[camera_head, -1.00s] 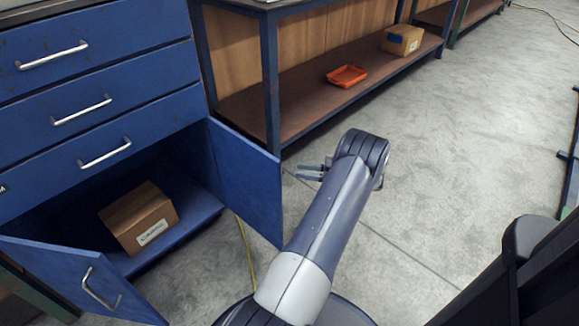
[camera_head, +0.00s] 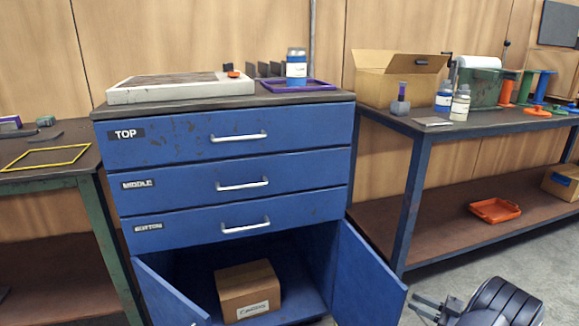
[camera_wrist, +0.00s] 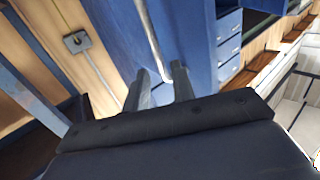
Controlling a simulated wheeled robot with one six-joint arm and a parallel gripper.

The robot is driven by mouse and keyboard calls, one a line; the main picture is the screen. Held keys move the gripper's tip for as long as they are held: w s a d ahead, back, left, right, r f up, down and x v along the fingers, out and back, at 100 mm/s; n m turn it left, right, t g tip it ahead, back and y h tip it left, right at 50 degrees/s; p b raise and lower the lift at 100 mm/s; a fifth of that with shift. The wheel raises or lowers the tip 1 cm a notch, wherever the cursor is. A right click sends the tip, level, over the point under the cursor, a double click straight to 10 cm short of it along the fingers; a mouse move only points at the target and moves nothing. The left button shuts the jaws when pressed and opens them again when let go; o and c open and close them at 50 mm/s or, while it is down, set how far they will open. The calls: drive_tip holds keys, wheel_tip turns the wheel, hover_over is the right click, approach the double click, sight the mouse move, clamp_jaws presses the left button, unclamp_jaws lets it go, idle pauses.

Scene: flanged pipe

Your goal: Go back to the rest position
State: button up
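My gripper (camera_head: 428,308) is at the lower right of the head view, in front of the lower shelf of the right bench and just right of an open cabinet door (camera_head: 368,280). Its two fingers point left, stand apart and hold nothing that I can see. In the wrist view the gripper (camera_wrist: 160,78) shows two grey fingers with a gap between them, and blue furniture (camera_wrist: 195,40) lies beyond them. My gripper appears clear of the door in the head view.
The blue drawer cabinet (camera_head: 175,150) has its three drawers shut and both lower doors open, with a cardboard box (camera_head: 247,287) inside. An orange tray (camera_head: 495,210) lies on the right bench's lower shelf. Flanged pipes (camera_head: 540,87) stand on that bench. Floor is free at the lower right.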

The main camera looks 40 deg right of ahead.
drive_tip(key=b+x, duration=0.1)
drive_tip(key=x, duration=0.4)
drive_tip(key=shift+w+a, duration=0.15)
drive_tip(key=shift+a, duration=0.15)
